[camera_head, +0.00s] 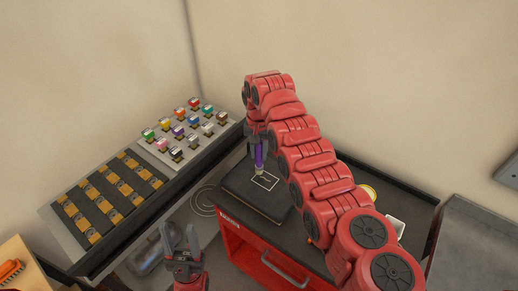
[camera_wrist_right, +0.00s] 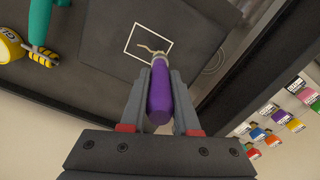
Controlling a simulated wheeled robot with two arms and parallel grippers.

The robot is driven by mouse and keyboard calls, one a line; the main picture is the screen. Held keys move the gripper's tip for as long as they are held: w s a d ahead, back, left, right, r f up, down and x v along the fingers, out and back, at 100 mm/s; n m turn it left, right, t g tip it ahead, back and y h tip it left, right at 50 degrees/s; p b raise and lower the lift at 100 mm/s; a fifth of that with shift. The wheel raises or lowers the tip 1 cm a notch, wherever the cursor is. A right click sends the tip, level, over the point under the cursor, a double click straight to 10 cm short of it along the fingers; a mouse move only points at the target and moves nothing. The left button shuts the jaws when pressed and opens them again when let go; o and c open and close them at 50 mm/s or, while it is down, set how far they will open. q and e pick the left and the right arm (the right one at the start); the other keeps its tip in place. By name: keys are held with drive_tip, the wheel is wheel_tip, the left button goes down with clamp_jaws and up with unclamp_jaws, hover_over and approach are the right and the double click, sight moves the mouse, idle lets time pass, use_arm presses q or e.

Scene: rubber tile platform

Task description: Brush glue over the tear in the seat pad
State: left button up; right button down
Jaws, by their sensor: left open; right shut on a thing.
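The seat pad (camera_head: 243,190) is a dark square on top of a red cabinet, with a white outlined rectangle around a thin light tear (camera_head: 265,180). The tear also shows in the right wrist view (camera_wrist_right: 152,48). My right gripper (camera_wrist_right: 160,82) is shut on the purple handle of a brush (camera_wrist_right: 160,95). The brush's pale tip is at the tear's lower right end in the wrist view; whether it touches the pad I cannot tell. The brush also shows in the head view (camera_head: 259,157). My left gripper (camera_head: 180,242) is open and empty, left of the cabinet.
A yellow glue tin (camera_wrist_right: 10,46) and a green-handled tool (camera_wrist_right: 40,25) lie beside the pad in the wrist view. A rack of colourful bottles (camera_head: 180,130) and a tray of yellow-brown pieces (camera_head: 108,198) stand at the left. A cabinet handle (camera_head: 285,270) juts out in front.

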drive_tip(key=shift+f, duration=0.3)
drive_tip(key=shift+b, duration=0.35)
drive_tip(key=shift+f+b, duration=0.35)
drive_tip(key=shift+f, duration=0.35)
idle(1.1)
drive_tip(key=shift+b, duration=0.6)
idle(0.9)
drive_tip(key=shift+s, duration=0.1)
idle(0.4)
